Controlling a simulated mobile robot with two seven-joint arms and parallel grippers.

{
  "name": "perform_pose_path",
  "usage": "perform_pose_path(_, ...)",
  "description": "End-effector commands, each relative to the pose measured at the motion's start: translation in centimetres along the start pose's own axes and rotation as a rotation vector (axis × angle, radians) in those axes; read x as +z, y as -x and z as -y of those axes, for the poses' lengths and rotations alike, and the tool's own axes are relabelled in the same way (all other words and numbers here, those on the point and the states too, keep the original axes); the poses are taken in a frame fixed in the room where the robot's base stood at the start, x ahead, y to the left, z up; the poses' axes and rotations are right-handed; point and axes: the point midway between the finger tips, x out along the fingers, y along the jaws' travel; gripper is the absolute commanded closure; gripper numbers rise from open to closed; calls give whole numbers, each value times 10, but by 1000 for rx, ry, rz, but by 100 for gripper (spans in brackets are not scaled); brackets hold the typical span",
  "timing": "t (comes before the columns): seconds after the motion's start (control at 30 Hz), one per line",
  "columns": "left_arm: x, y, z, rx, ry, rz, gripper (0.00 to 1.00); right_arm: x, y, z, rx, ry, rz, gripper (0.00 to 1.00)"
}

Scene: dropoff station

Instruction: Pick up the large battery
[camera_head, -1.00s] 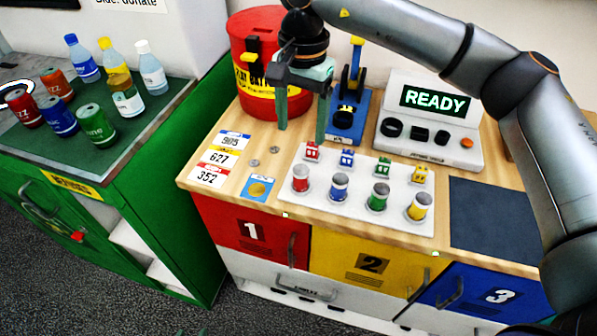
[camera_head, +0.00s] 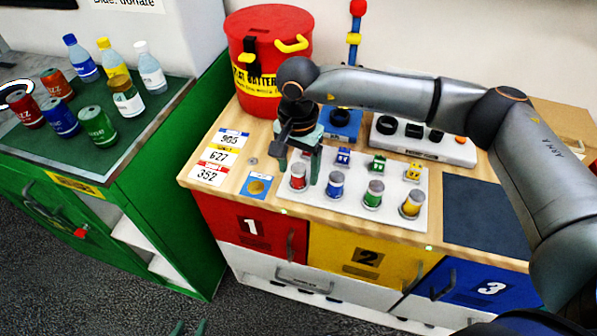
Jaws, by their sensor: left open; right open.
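A white tray (camera_head: 258,207) holds a row of upright cylinders with silvery tops, which look like the larger batteries: red (camera_head: 298,178), blue (camera_head: 335,186), green (camera_head: 373,194) and yellow (camera_head: 411,204). Behind them stand smaller block-shaped ones: blue (camera_head: 343,156), green (camera_head: 377,164) and yellow (camera_head: 413,171); the small red one is hidden behind my gripper. My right gripper (camera_head: 299,172) is open and points down at the red cylinder, its fingers to either side in the picture; contact cannot be told. My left gripper (camera_head: 189,328) shows only its fingertips at the bottom edge, open and empty.
A red battery drum (camera_head: 268,60) stands at the back left. A blue stand (camera_head: 340,123) and a tester (camera_head: 425,145), its screen hidden by my arm, stand behind the tray. A dark mat (camera_head: 487,213) lies right. Cans and bottles stand on the green cabinet.

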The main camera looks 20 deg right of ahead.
Motion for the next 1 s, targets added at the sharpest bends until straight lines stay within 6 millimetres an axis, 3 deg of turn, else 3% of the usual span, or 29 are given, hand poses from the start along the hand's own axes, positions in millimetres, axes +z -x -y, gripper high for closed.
perform_pose_path(0.23,0,0,0,0,0,0,50,0,-2,0,-1,0,-1,26)
perform_pose_path(0.9,0,0,0,0,0,0,50,0,-1,0,0,0,-1,100)
perform_pose_path(1.0,0,0,0,0,0,0,50,0,-1,0,0,0,-1,100)
